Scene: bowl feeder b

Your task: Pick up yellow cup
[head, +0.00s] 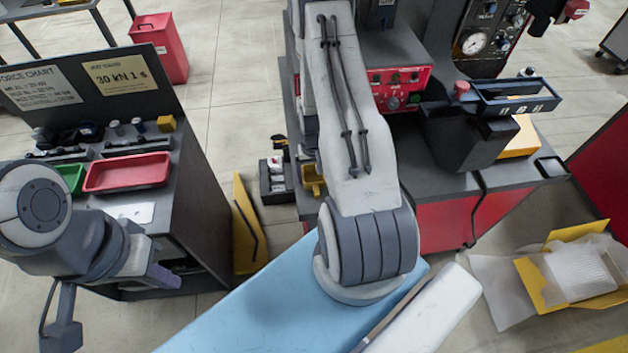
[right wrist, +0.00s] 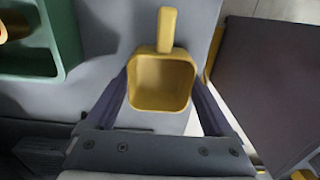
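In the right wrist view a yellow, square, hollow cup (right wrist: 162,85) with a straight handle pointing up the picture is seen over a grey surface. My right gripper (right wrist: 160,78) has its two dark fingers spread on either side of the cup. I see no clear grip, and contact at the fingertips cannot be told. In the head view the right arm hides its own gripper. A small yellow piece (head: 313,181) shows beside that arm; I cannot tell whether it is the same cup. My left gripper (head: 163,275) is beside the left bench, its opening unclear.
A green bin (right wrist: 66,45) lies left of the cup in the right wrist view. In the head view a red tray (head: 127,172) is on the left bench. A dark machine with a red panel (head: 400,88) is behind the right arm. An open carton (head: 568,272) is at right.

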